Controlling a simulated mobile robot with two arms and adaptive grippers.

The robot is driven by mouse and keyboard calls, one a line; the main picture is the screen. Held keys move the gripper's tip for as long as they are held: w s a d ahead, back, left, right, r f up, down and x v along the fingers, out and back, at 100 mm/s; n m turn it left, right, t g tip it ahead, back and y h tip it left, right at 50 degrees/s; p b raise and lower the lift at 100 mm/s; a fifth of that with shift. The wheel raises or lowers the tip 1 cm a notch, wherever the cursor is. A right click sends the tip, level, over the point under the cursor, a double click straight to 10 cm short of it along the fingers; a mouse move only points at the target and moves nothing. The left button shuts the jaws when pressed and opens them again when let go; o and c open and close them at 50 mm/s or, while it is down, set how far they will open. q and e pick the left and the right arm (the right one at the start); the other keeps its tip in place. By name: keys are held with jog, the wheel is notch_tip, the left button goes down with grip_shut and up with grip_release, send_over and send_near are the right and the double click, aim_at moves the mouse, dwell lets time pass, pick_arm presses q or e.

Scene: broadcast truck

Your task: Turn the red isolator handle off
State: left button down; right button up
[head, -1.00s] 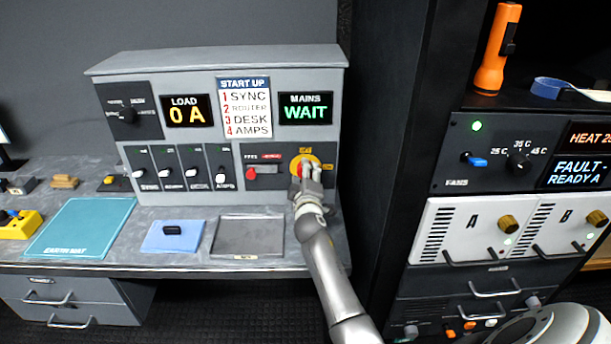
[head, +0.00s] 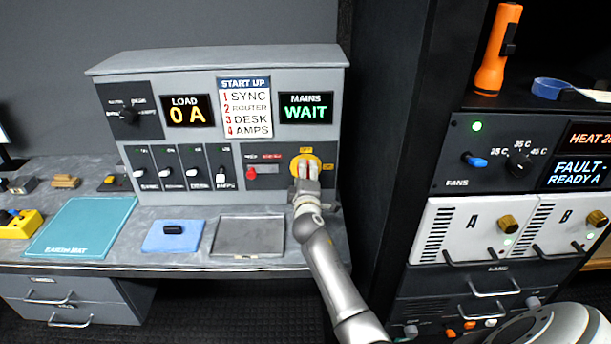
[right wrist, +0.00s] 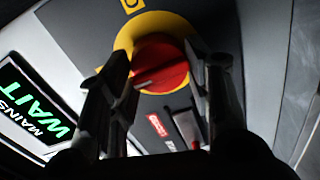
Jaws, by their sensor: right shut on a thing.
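The red isolator handle (right wrist: 165,75) is a round red knob on a yellow disc (right wrist: 182,22) in the right wrist view. In the head view the yellow disc (head: 299,159) sits at the right of the grey console, and the handle is mostly hidden behind my fingers. My right gripper (head: 307,170) is at the handle. In the right wrist view its two fingers (right wrist: 157,58) stand on either side of the red grip, closed on it. A white line shows on the handle. My left gripper is not in view.
The MAINS display (head: 306,108) reads WAIT and the LOAD display (head: 187,111) reads 0 A. A small red switch (head: 252,172) is left of the handle. A grey tray (head: 249,253) and blue pad (head: 158,246) lie on the desk. A black rack (head: 397,150) stands close on the right.

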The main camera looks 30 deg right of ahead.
jog(key=o, duration=0.7)
jog(key=shift+d+r, duration=0.1)
jog(key=shift+r, duration=0.15)
jog(key=o, duration=0.3)
jog(key=shift+w+f, duration=0.1)
jog(key=shift+f, duration=0.1)
jog(key=v, duration=1.2)
jog(key=shift+d, duration=0.1)
